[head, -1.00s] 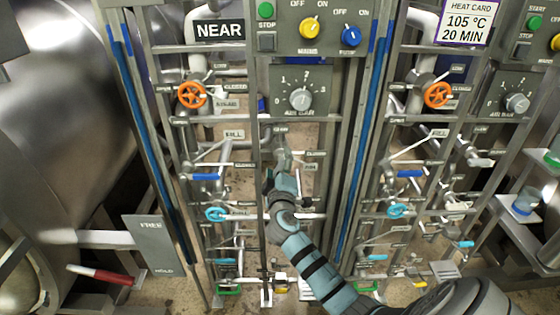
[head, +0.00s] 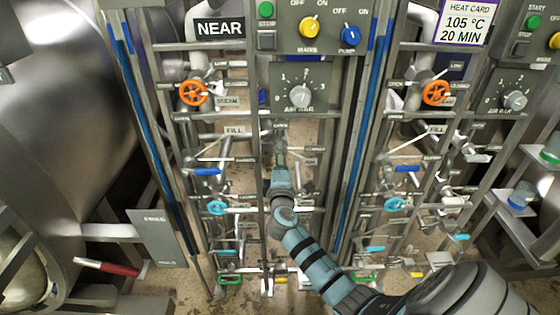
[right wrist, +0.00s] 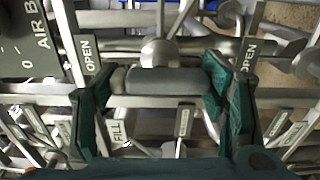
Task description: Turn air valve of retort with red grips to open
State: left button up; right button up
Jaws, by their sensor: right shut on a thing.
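My right gripper (head: 280,158) reaches into the valve rack under the NEAR sign, below the AIR BAR dial (head: 300,95). In the right wrist view the right gripper (right wrist: 165,100) has its green-padded fingers at both ends of a dark grey handle (right wrist: 160,80), shut on it. The handle lies crosswise in front of a round metal valve body (right wrist: 160,52). OPEN tags (right wrist: 87,55) stand on both sides. In the head view my gripper hides the handle. A bar with a red grip (head: 118,268) shows on the left retort. My left gripper is out of view.
An orange handwheel (head: 193,92), a blue lever (head: 207,171) and a light-blue wheel (head: 217,207) sit left of my gripper. A similar rack with another orange wheel (head: 435,92) stands to the right. Pipes, posts and tags crowd the space around my fingers.

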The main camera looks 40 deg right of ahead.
jog(key=o, duration=1.2)
jog(key=shift+w, duration=0.1)
jog(key=shift+c, duration=0.2)
jog(key=v, duration=1.2)
